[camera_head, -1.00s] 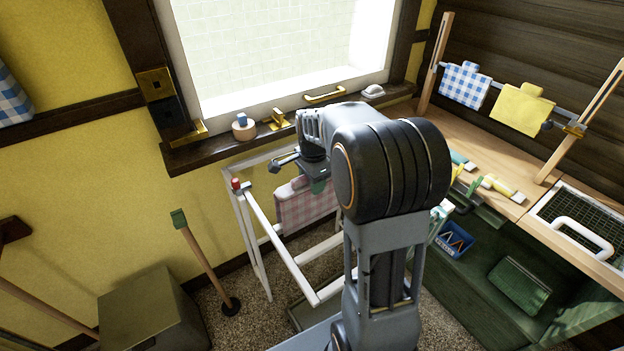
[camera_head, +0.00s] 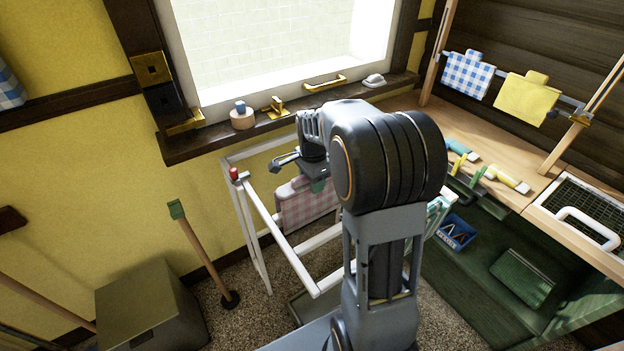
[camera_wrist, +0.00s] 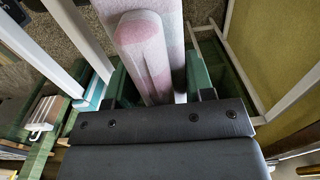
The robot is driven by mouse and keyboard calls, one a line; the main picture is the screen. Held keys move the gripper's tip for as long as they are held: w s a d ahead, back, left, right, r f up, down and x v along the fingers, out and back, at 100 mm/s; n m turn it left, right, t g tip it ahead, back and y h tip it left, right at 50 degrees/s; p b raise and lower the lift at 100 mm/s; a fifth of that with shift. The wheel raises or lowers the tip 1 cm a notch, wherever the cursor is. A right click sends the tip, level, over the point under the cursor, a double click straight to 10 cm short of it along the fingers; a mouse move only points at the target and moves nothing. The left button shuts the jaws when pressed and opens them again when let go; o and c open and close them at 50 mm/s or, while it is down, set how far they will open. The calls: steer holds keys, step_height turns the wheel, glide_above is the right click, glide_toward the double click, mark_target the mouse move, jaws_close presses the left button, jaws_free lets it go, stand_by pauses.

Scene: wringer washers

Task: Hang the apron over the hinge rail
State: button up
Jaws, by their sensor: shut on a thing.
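The apron (camera_head: 305,207) is a pink-and-white checked cloth hanging below my gripper (camera_head: 318,184) in the head view. In the wrist view its thick folded top (camera_wrist: 150,52) sits between the green fingers of my gripper (camera_wrist: 158,92), which is shut on it. A white frame rack (camera_head: 278,236) with a red-capped corner (camera_head: 234,173) stands around the apron. I cannot tell which bar is the hinge rail. My arm hides the rack's right part and some of the apron.
The window sill (camera_head: 215,135) holds small objects behind the rack. A broom-like pole (camera_head: 200,250) and a grey-green box (camera_head: 150,305) stand at left. At right, a wooden counter (camera_head: 478,140) holds tools, below a rail with blue checked (camera_head: 467,75) and yellow cloths (camera_head: 526,101).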

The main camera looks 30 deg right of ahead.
mark_target(312, 198)
stand_by(0.4)
steer(key=shift+f+b, duration=2.55)
steer(key=shift+f, duration=1.25)
steer(key=o, duration=1.4)
steer(key=shift+r, duration=0.1)
steer(key=shift+s+r+p, duration=0.1)
steer(key=shift+r+p, duration=2.8)
steer(key=shift+r, duration=0.55)
